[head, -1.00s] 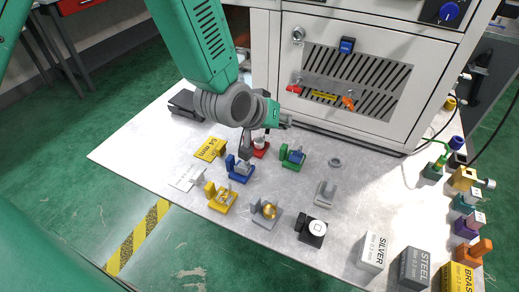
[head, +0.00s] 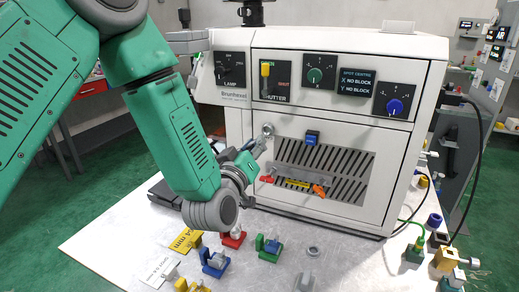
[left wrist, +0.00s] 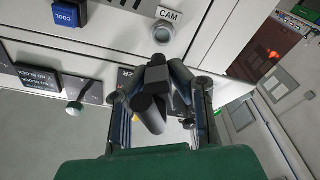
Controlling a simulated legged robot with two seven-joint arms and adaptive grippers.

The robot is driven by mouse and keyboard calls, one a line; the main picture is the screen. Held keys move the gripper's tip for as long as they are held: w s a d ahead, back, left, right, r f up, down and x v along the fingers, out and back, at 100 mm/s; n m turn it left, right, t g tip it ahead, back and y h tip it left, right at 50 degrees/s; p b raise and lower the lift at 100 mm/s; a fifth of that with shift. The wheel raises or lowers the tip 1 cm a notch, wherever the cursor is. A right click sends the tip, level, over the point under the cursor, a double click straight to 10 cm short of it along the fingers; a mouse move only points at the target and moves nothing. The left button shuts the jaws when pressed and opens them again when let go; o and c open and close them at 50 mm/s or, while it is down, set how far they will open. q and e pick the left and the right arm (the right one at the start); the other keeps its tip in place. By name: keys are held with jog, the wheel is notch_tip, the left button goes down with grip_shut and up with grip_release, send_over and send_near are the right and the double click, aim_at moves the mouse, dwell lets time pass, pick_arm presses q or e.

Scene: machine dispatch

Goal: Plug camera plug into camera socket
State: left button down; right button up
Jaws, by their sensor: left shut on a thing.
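The camera socket is a round metal ring under a "CAM" label on the white machine front, seen at the top of the left wrist view (left wrist: 163,32). In the head view the socket (head: 267,129) is left of the slotted panel. My left gripper (head: 259,148) is just below the socket in the head view. It is shut on a dark camera plug (left wrist: 150,108), held between the fingers in the left wrist view (left wrist: 158,90). The plug looks apart from the socket. In the head view the plug is hard to make out. My right gripper is out of view.
The white machine (head: 225,120) has knobs and a shutter lever (head: 265,75) above the socket. A blue button (head: 312,137) and coloured levers (head: 297,183) are to its right. Coloured fixtures (head: 214,262) stand on the table (head: 105,240) below my arm.

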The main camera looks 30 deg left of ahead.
pick_arm(q)
jog(key=shift+a, duration=0.3)
jog(key=shift+w+a+f, duration=0.1)
jog(key=shift+w+a, duration=0.05)
jog(key=shift+a, duration=0.1)
jog(key=shift+w+a, duration=0.15)
jog(key=shift+w, duration=2.05)
jog(key=shift+d+r, duration=0.2)
jog(key=shift+d, duration=0.5)
jog(key=shift+a+f, duration=0.1)
jog(key=shift+a, duration=0.25)
jog(key=shift+d, duration=0.1)
